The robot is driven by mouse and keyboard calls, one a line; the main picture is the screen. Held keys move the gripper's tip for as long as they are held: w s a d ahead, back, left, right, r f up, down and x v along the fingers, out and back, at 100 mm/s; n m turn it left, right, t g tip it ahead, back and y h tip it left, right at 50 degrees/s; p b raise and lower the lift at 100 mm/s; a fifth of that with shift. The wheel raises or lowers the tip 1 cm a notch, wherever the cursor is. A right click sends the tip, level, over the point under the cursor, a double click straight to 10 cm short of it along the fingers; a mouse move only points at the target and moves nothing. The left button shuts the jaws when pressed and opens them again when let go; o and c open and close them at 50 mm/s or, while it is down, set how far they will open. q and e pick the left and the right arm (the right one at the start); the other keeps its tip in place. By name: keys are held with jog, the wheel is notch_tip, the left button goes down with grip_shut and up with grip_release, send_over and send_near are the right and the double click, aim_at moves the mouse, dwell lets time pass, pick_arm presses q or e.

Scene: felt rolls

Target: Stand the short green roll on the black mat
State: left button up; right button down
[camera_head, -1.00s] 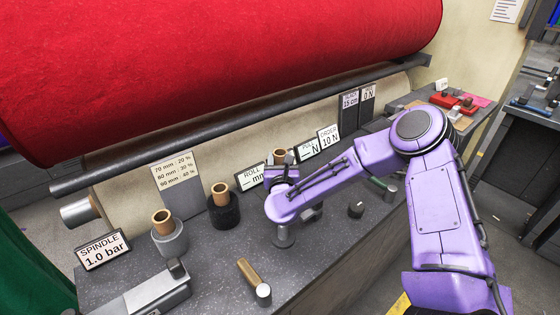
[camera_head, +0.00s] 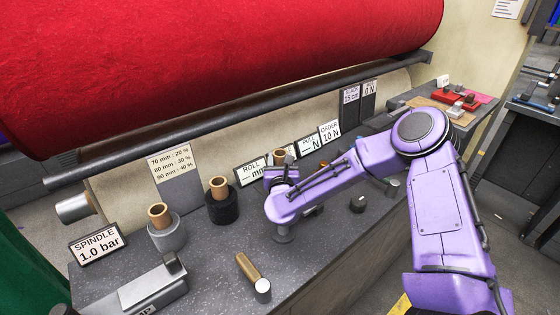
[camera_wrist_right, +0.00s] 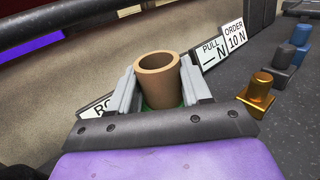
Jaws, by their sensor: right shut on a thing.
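My right gripper (camera_head: 281,176) is over the counter, in front of the ROLL sign. In the right wrist view its jaws (camera_wrist_right: 160,92) are shut on a roll with an open tan cardboard core (camera_wrist_right: 158,65). A little green shows low between the jaws, so this looks like the short green roll. It stands roughly upright; its lower part is hidden by the gripper. In the head view only its core top (camera_head: 279,156) shows behind the gripper. I cannot make out the black mat or whether the roll touches anything below. My left gripper is not in view.
A grey roll (camera_head: 166,236) and a black roll (camera_head: 221,209) stand to the left. Signs line the back, below the big red roll (camera_head: 220,60). The front counter is partly clear.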

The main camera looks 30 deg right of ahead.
jog(key=shift+f, duration=0.2)
jog(key=shift+c, duration=2.1)
grip_release()
jog(key=shift+s, duration=0.1)
jog(key=b+v, duration=0.3)
jog(key=v, duration=0.7)
jog(key=shift+s, duration=0.15)
jog(key=shift+a, duration=0.15)
